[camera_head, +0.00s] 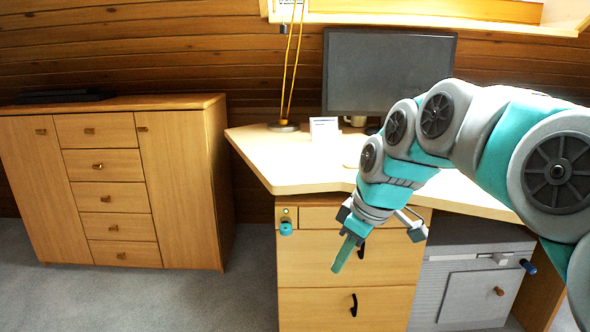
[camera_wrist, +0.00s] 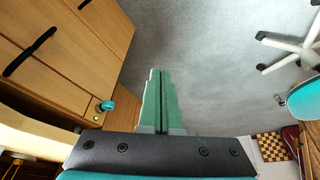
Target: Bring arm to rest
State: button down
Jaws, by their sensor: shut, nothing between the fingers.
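My gripper (camera_head: 338,266) is at the end of my teal and grey arm, which reaches in from the right in the head view. It points down in front of the desk's drawer unit (camera_head: 345,309). Its green fingers are shut against each other with nothing between them. In the wrist view my gripper (camera_wrist: 160,73) shows over the grey carpet, apart from the drawer fronts at the left.
The desk (camera_head: 285,168) carries a monitor (camera_head: 372,72) and a yellow lamp (camera_head: 291,65). A wooden cabinet (camera_head: 185,185) stands at the left, with open carpet (camera_head: 205,300) before it. The wrist view shows a chair base (camera_wrist: 308,42) and a checkered board (camera_wrist: 270,147).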

jog(key=s+d+f+m+g+h+p, duration=0.1)
jog(key=s+d+f+m, duration=0.1)
jog(key=s, duration=0.7)
jog(key=s+d+f+m+g+h+p, duration=0.1)
jog(key=s+d+f+m, duration=0.1)
jog(key=s+f+m, duration=0.3)
jog(key=s+d+f+m+g+h+p, duration=0.1)
jog(key=s+f+m, duration=0.3)
jog(key=s, duration=1)
jog(key=shift+d+f+g+p, duration=0.25)
jog(key=shift+d+g+p, duration=0.05)
jog(key=shift+d+g, duration=0.3)
